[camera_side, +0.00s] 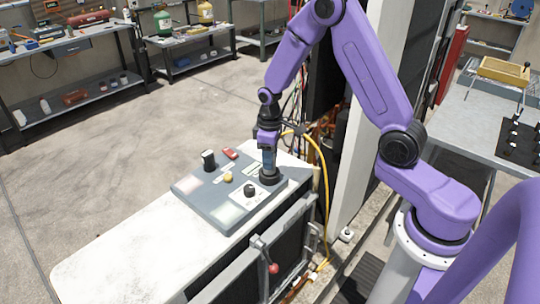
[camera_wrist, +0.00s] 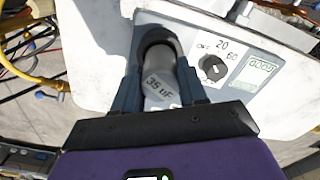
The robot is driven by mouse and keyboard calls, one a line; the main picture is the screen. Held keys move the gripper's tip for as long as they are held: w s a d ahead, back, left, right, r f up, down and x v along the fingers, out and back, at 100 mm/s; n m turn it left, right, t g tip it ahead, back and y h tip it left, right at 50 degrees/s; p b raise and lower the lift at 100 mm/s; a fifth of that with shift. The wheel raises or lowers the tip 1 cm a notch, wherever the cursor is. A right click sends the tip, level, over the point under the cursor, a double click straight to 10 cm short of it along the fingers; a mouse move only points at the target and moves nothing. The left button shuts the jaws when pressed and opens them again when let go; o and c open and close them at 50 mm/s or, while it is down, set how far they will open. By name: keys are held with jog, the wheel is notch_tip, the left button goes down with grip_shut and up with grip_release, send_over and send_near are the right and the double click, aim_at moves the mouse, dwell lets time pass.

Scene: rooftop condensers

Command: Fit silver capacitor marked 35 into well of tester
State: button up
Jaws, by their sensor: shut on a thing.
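My gripper (camera_side: 268,148) is shut on a silver-grey cylindrical capacitor, and its fingers also show in the wrist view (camera_wrist: 158,88). The capacitor (camera_wrist: 161,72) bears a label ending in "uF"; its number looks like 35 or 36. In the side view the capacitor (camera_side: 268,163) stands about upright, its lower end at the black round well (camera_side: 270,179) of the grey tester (camera_side: 220,215). In the wrist view the well's dark rim (camera_wrist: 159,34) curves around the capacitor's far end. How deep it sits is hidden.
A yellow hose (camera_side: 322,185) and cables hang close at the right.

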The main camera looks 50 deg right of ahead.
jog(key=shift+f, duration=1.45)
dwell(0.7)
jog(key=o, duration=1.2)
jog(key=shift+c, duration=0.2)
notch_tip(320, 180, up, 17)
jog(key=shift+r, duration=0.2)
jog(key=s+a+r+n, duration=0.1)
jog(key=s+a+n, duration=0.3)
jog(key=s+a, duration=0.7)
jog(key=s+d+n, duration=0.3)
jog(key=s, duration=1.5)
jog(key=shift+s+f, duration=0.15)
jog(key=shift+s, duration=0.25)
